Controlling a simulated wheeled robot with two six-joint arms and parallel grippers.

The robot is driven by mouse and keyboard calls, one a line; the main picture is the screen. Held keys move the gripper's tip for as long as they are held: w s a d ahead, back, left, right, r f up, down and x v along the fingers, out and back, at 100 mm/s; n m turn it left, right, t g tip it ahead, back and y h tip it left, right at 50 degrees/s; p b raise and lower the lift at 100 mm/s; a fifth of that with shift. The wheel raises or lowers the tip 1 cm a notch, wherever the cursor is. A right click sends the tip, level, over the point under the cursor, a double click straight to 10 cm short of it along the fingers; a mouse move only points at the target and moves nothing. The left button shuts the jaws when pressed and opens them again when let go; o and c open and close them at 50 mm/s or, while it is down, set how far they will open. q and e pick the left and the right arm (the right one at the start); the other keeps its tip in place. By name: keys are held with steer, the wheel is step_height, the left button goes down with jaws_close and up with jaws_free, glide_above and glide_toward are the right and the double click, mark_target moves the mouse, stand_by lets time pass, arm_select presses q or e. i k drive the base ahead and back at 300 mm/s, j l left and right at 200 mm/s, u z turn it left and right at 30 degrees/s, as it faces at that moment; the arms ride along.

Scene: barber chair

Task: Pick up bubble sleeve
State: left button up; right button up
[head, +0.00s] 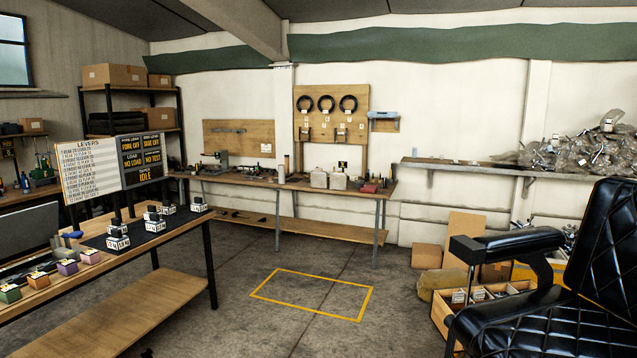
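I cannot pick out a bubble sleeve for certain. A heap of clear, crumpled plastic wrapping (585,152) lies on the wall shelf at the right of the head view. It looks like bags or bubble wrap, but single pieces are hard to tell apart. A few small flat pieces lie on the same shelf (480,166) left of the heap. Neither of my grippers can be made out in the head view.
A black padded barber chair (560,325) stands at the right front, beside a wooden crate (440,312) and cardboard boxes (427,256). A workbench (255,182) lines the back wall. A table with a lever board (90,178) stands left. The yellow-outlined floor (312,293) is clear.

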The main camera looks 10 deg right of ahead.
mark_target(318, 178)
steer(key=i+j+u, duration=0.2)
steer(key=i, duration=0.2)
steer(key=i+j+u, duration=0.2)
steer(key=i, duration=0.2)
steer(key=i+j+z, duration=0.1)
steer(key=i, duration=1.1)
steer(key=i+l+z, duration=0.15)
steer(key=i+z, duration=0.25)
steer(key=i, duration=0.2)
steer(key=i+z, duration=0.4)
steer(key=i, duration=0.2)
steer(key=i+j+z, duration=0.25)
steer(key=i+z, duration=0.15)
steer(key=i, duration=0.15)
steer(key=i+z, duration=0.15)
steer(key=i, duration=1.7)
steer(key=i+u, duration=0.2)
steer(key=i, duration=0.45)
steer(key=i+u, duration=0.2)
steer(key=i, duration=0.4)
steer(key=i+l+u, duration=0.2)
steer(key=i, duration=0.45)
steer(key=i+u, duration=0.15)
steer(key=i, duration=0.35)
steer(key=i+u, duration=0.2)
steer(key=i, duration=0.25)
steer(key=i+l+u, duration=0.15)
steer(key=i, duration=0.35)
